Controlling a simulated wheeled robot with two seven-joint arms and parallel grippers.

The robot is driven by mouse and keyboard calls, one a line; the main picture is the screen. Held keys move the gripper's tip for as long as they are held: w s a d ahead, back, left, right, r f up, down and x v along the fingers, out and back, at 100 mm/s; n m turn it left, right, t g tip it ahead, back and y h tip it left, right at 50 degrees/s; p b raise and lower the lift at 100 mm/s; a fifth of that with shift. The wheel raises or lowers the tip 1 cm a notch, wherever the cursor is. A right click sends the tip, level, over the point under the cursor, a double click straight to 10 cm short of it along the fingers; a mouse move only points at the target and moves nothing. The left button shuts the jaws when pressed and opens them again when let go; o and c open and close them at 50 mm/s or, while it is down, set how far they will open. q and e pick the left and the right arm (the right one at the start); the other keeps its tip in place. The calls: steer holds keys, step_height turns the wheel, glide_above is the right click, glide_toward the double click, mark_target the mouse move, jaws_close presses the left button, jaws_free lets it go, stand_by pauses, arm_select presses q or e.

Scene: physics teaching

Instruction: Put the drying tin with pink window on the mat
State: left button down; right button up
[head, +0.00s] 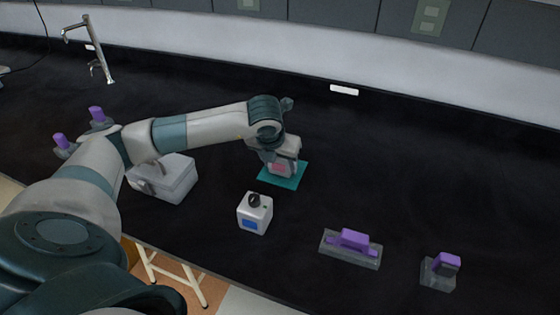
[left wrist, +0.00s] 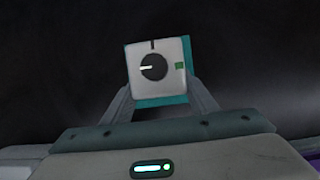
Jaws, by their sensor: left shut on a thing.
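The drying tin with the pink window (head: 279,168) is a small pale box. In the left wrist view its top (left wrist: 172,50) shows a black round knob and a small green square. My left gripper (head: 284,150) points down and is shut on this tin. The teal mat (head: 292,184) lies flat on the black bench, and its edges show around and below the tin. The tin is upright over the mat; I cannot tell whether its base touches it. The mat also shows behind the tin in the left wrist view (left wrist: 191,98). My right gripper is out of view.
A similar white tin with a blue window (head: 255,214) stands nearer the front edge. A grey box (head: 176,182) stands left, beneath my arm. Purple-topped pieces (head: 351,247) and (head: 440,272) stand front right. A tap (head: 98,55) is at the back left.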

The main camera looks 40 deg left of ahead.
arm_select(q)
steer(key=shift+f, duration=0.2)
steer(key=shift+f, duration=0.1)
steer(key=shift+f+b, duration=0.1)
steer(key=shift+b, duration=0.2)
steer(key=c, duration=0.7)
jaws_free()
steer(key=shift+r, duration=0.25)
